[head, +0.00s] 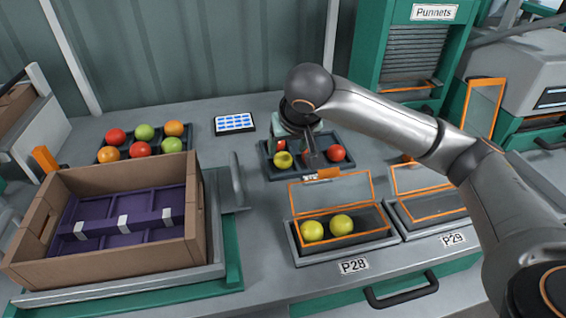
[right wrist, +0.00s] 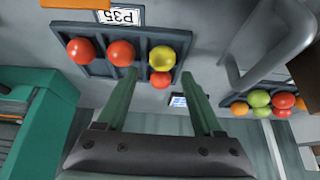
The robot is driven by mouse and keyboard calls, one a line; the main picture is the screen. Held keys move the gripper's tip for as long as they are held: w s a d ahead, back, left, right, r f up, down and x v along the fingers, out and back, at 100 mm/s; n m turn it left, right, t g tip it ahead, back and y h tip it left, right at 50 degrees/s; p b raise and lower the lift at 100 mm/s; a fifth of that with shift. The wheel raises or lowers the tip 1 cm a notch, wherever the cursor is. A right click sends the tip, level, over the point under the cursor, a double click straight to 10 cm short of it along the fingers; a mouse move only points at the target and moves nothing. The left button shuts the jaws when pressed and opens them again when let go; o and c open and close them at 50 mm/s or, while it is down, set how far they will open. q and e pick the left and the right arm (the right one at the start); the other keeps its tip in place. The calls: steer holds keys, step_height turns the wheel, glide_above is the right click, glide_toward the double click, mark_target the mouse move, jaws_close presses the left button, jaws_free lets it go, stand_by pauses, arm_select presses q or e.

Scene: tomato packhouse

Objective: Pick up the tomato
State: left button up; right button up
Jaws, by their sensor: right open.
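A dark tray (head: 272,172) holds a yellow tomato (head: 283,159), a red tomato (head: 336,152) and others partly hidden by my right gripper (head: 308,150). The right wrist view shows this tray (right wrist: 98,68) with two red tomatoes, one on the left (right wrist: 82,50) and one nearer the middle (right wrist: 120,52), a yellow one (right wrist: 161,58) and an orange-red one (right wrist: 160,80). My right gripper (right wrist: 160,76) is open there, its fingers either side of the yellow and orange-red tomatoes in the picture. Contact cannot be told. My left gripper is not in view.
A second tray (head: 158,156) holds several red, green and orange tomatoes. A cardboard crate (head: 110,180) with a purple insert stands left. Punnet P28 (head: 345,250), with two yellow tomatoes and a raised orange-edged lid, and punnet P29 (head: 430,218) stand in front. A tablet (head: 234,123) lies behind.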

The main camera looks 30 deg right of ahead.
mark_target(283, 156)
steer(key=x, duration=0.2)
steer(key=b+x, duration=0.1)
steer(key=x, duration=0.1)
steer(key=shift+w+a+f, duration=0.15)
steer(key=shift+f, duration=0.1)
steer(key=shift+w+f, duration=0.2)
steer(key=shift+f, duration=0.15)
steer(key=c, duration=0.7)
